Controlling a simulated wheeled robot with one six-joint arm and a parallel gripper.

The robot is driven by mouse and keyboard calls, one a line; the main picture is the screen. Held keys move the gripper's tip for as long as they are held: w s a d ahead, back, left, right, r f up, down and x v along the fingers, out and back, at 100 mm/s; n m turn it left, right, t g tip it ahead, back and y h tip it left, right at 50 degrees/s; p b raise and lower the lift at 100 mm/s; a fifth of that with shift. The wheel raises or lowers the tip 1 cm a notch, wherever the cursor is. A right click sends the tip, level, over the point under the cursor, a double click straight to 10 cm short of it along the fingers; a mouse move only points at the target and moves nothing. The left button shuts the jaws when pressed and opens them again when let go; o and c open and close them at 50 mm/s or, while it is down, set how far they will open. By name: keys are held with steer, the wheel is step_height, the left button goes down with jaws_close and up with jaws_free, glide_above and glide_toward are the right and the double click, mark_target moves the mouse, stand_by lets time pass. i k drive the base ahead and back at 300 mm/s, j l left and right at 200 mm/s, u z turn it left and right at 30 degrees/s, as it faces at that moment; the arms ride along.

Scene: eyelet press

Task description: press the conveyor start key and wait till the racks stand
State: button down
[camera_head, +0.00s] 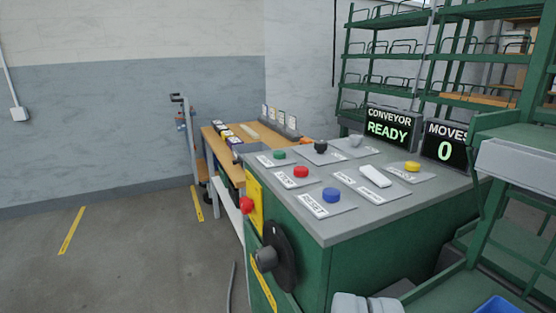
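A green console (400,240) with a grey sloped top stands right of centre. On its top are a green button (278,155), a red button (301,172), a blue button (330,195), a white key (375,176) and a yellow button (412,167). The conveyor display (388,128) reads READY, and the moves display (448,148) reads 0. Green racks (390,80) stand behind the console. What seems to be my gripper (367,304) shows only as a pale grey part at the bottom edge, apart from the keys; its fingers are hidden.
A red emergency knob on a yellow plate (256,205) and a black rotary handle (278,258) stick out from the console's left side. A wooden bench (222,150) stands behind it. A green frame (510,200) closes in the right. The floor at left is clear.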

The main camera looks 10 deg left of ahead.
mark_target(278, 154)
steer(key=z, duration=0.45)
steer(key=i+j+z, duration=0.15)
steer(key=j+z, duration=0.2)
steer(key=i+j+z, duration=0.1)
steer(key=j+z, duration=0.25)
steer(key=j, duration=0.2)
steer(key=j+z, duration=0.5)
steer(key=j, duration=1.55)
steer(key=j+z, duration=0.15)
steer(key=j, duration=1.6)
